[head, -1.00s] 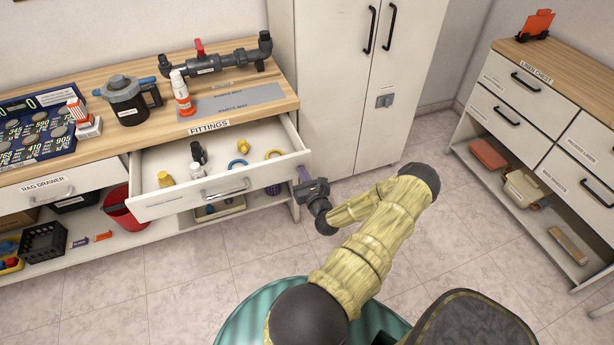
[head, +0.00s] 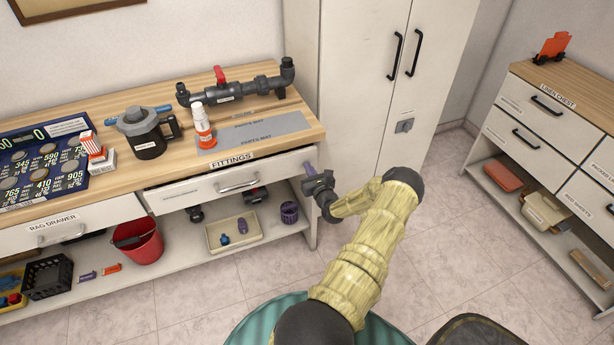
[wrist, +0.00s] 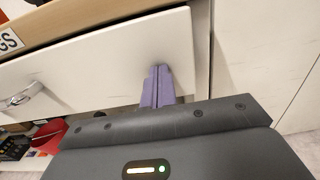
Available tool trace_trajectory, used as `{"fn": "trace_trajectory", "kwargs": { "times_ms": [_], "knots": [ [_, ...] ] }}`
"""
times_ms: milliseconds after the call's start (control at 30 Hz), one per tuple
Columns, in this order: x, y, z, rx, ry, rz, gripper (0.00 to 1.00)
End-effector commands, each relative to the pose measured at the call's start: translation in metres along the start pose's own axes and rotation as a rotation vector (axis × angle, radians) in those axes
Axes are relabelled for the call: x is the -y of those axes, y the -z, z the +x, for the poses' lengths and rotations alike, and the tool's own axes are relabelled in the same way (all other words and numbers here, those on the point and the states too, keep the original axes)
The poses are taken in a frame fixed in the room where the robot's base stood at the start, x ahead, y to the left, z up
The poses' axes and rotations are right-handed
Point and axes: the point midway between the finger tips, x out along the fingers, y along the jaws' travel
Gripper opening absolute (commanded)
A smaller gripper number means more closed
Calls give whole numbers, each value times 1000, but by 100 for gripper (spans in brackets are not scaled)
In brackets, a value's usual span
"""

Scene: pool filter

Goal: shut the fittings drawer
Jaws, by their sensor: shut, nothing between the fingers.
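The fittings drawer (head: 232,184) is under the worktop, below the FITTINGS label, with a thin dark gap along its top edge. It is nearly flush with the cabinet, and its contents are hidden. Its bar handle (head: 238,185) is at the middle of the front. My gripper (head: 309,169) is at the right end of the drawer front. In the wrist view the purple fingers (wrist: 158,88) are together, empty, with their tips at the drawer front (wrist: 100,62) near its right edge. I cannot tell whether they press on it.
The rag drawer (head: 70,224) is to the left. A tall white cabinet (head: 365,80) stands just right.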

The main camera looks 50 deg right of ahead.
Motion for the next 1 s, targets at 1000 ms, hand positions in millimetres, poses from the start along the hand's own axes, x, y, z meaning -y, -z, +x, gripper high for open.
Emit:
{"fn": "trace_trajectory", "kwargs": {
  "times_ms": [1000],
  "knots": [
    [-6,1,-37,-2,-6,3,0]
  ]
}}
